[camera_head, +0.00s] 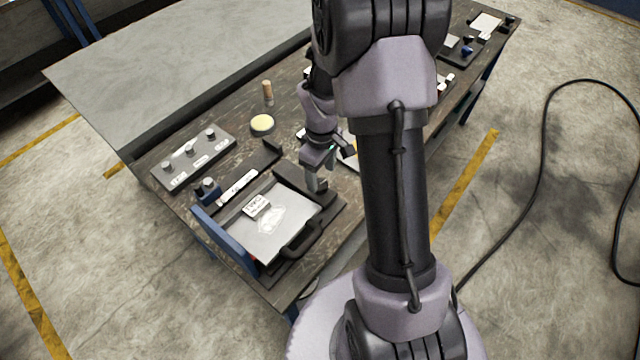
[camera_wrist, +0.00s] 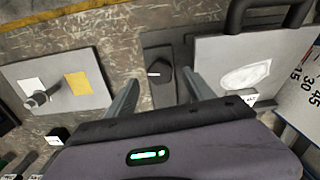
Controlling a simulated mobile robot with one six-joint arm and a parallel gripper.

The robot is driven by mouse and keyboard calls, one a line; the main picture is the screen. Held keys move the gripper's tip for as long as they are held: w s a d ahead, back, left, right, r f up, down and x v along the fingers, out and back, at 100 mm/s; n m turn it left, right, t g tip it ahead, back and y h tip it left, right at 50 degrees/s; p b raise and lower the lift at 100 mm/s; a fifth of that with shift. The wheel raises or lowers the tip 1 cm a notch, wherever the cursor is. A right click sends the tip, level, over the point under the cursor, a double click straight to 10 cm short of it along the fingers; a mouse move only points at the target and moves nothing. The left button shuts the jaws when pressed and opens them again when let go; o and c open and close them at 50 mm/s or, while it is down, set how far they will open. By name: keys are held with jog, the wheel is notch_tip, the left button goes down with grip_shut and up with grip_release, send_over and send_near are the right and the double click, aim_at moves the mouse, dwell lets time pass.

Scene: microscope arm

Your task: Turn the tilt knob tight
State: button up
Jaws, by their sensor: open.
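The tilt knob (camera_wrist: 163,76) is a dark, angular knob with a short white mark, on a dark base strip in the wrist view. My gripper (camera_wrist: 160,76) is open, with one finger on each side of the knob and visible gaps to both. Whether the fingertips are down at knob height is unclear. In the head view my gripper (camera_head: 317,184) points down at the tilt stand's far right side, and I cannot make out the knob there. The pale tilt plate (camera_head: 270,222) carries a white label and a whitish patch. A scale with numbers (camera_wrist: 304,85) shows in the wrist view.
A black handle (camera_head: 303,240) is at the plate's near edge. A grey panel with several knobs (camera_head: 215,150), a yellow-topped disc (camera_head: 262,124) and a wooden peg (camera_head: 268,92) stand farther off. A grey plate with a metal lever (camera_wrist: 38,99) lies left in the wrist view.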

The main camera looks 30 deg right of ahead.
aim_at(321, 185)
notch_tip(321, 185, down, 4)
jog(key=shift+f+b, duration=0.1)
jog(key=shift+b, duration=0.35)
jog(key=shift+c, duration=0.4)
grip_shut()
